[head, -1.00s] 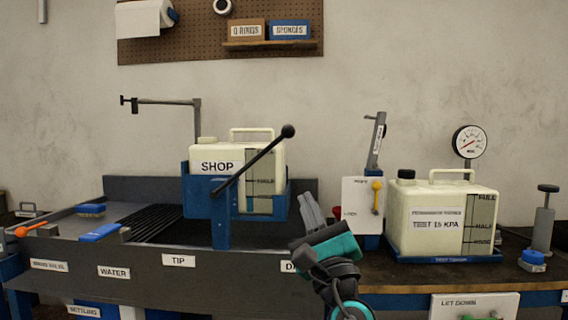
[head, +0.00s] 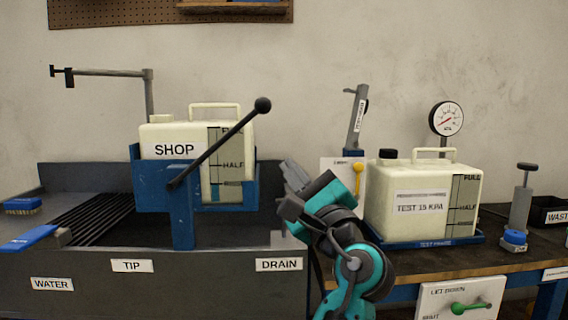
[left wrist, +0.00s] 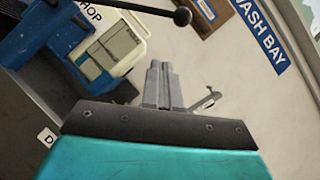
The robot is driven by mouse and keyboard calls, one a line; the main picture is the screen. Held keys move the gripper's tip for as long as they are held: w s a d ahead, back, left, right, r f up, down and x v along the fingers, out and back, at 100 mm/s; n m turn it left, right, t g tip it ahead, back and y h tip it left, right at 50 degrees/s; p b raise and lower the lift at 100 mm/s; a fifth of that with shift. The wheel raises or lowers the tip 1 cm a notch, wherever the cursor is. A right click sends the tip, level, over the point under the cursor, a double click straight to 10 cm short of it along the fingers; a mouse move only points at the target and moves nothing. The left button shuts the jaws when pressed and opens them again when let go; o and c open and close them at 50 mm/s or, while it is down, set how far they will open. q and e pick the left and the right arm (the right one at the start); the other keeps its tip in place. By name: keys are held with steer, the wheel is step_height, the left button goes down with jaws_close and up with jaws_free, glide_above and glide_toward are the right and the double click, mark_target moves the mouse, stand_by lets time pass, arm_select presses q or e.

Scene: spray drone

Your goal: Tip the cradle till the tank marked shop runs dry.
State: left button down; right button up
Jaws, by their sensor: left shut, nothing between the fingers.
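The cream tank marked SHOP (head: 172,137) sits upright in the blue cradle (head: 160,190) over the dark sink. It also shows in the left wrist view (left wrist: 112,48). A black lever with a ball knob (head: 262,105) slants up to the right across the front of the tank and cradle. In the left wrist view the knob (left wrist: 182,17) is beyond my fingers and apart from them. My left gripper (head: 290,172) is shut and empty, to the right of the cradle and below the knob; its fingers also show in the left wrist view (left wrist: 162,85). My right gripper is not in view.
A second tank marked TEST 15 KPA (head: 421,208) stands on the bench at right, with a gauge (head: 446,118) behind it. A panel with a yellow handle (head: 358,178) is right behind my arm. The sink front carries a DRAIN label (head: 279,264).

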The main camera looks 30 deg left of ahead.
arm_select(q)
steer(key=w+a+r, duration=0.3)
steer(key=a+r, duration=0.3)
steer(key=a, duration=0.2)
steer(key=shift+w+a+r, duration=0.2)
steer(key=shift+a, duration=0.05)
steer(key=shift+r, duration=0.1)
